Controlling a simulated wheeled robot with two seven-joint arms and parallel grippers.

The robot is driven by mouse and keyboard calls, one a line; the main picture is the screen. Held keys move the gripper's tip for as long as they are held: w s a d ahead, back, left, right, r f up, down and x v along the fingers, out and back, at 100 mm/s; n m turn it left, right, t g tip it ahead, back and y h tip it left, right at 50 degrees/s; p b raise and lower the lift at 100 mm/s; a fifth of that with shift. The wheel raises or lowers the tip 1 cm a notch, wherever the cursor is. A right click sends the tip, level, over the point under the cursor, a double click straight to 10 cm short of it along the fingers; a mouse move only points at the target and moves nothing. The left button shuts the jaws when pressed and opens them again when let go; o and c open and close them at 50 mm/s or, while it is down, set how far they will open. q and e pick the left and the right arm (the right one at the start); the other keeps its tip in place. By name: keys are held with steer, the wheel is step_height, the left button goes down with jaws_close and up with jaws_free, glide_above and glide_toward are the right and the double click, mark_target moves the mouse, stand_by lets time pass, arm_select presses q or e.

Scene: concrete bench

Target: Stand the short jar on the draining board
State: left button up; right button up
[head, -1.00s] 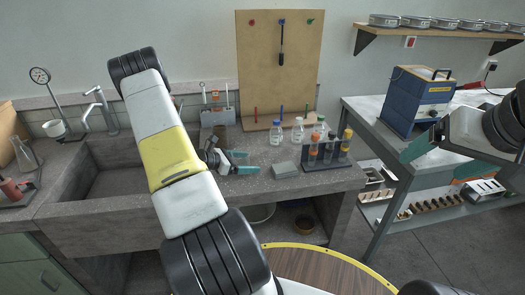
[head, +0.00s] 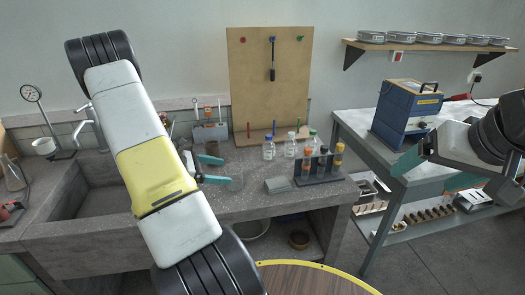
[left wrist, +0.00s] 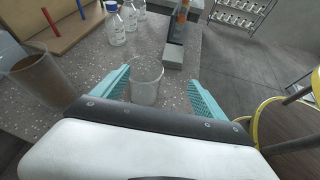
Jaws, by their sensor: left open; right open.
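A short clear glass jar (head: 236,178) stands upright on the concrete bench, right of the sink basin. In the left wrist view the jar (left wrist: 147,84) shows between the teal fingers, nearer the left one. My left gripper (head: 216,170) is open and empty, just left of the jar in the head view; its fingers also show wide apart in the left wrist view (left wrist: 160,80). I cannot tell whether a finger touches the jar. My right gripper (head: 430,170) is open and empty at the right, by the side table. I cannot make out a separate draining board.
A brownish glass vessel (left wrist: 38,82) stands left of the jar. A grey block (head: 278,185), a rack of tubes (head: 320,168) and blue-capped bottles (head: 268,149) stand to its right and behind. The sink basin (head: 105,200) is partly hidden by my left arm.

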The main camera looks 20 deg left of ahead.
arm_select(q)
steer(key=s+d+r+m+g+y, duration=0.1)
steer(key=s+d+r+m+g, duration=0.2)
steer(key=d+r+m, duration=0.5)
steer(key=s+d+r+m+g+y, duration=0.1)
steer(key=s+d+r+m+g, duration=0.2)
steer(key=d+r+m, duration=0.45)
steer(key=s+d+r+m+t+y, duration=0.3)
steer(key=s+d+r+m+y, duration=0.2)
steer(key=s+d+r+m, duration=0.3)
steer(key=shift+s+d+r+m, duration=0.25)
steer(key=shift+s+r+m, duration=0.95)
steer(key=shift+s, duration=0.85)
steer(key=shift+f, duration=0.15)
